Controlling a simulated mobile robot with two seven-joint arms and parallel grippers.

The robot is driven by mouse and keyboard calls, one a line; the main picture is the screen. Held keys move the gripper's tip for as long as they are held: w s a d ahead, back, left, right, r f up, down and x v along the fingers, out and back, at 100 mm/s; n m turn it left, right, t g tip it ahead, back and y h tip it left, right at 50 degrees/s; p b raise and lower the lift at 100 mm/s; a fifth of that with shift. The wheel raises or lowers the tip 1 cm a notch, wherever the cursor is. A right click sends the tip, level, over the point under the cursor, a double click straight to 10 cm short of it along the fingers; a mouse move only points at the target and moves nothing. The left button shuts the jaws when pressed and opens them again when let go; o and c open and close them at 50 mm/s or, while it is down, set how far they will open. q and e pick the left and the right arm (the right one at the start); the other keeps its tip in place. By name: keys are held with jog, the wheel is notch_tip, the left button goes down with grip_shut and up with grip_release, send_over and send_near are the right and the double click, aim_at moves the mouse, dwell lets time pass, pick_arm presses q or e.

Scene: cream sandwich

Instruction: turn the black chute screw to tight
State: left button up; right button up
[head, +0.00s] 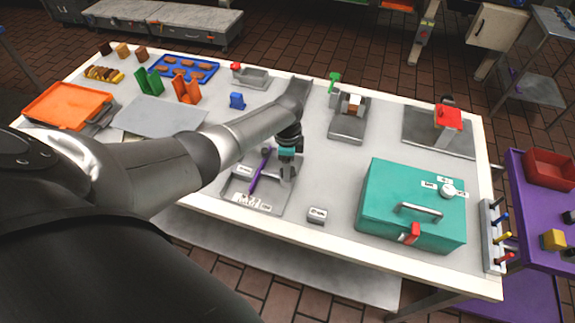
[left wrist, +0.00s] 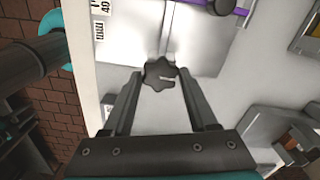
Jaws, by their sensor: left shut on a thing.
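The black chute screw (left wrist: 160,74) is a dark lobed knob with a pale mark on it. In the left wrist view it sits between the two fingertips of my left gripper (left wrist: 160,79), beside a grey metal plate (left wrist: 205,40). My left gripper (head: 287,170) is shut on the screw, reaching down at the right side of the grey chute unit (head: 225,190) in the head view. There the screw is hidden or too small to make out. My right gripper is not in view.
A purple bar (head: 258,176) lies across the grey unit, close left of my gripper. A teal box (head: 375,205) with a handle stands to the right, and a small grey block (head: 317,215) in front. A grey device with a green knob (head: 335,77) stands behind right.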

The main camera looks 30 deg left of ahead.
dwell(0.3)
pick_arm(q)
jog(key=o, duration=1.4)
jog(key=shift+c, duration=0.2)
notch_tip(320, 180, up, 15)
jog(key=p, duration=0.2)
jog(key=shift+r, duration=0.15)
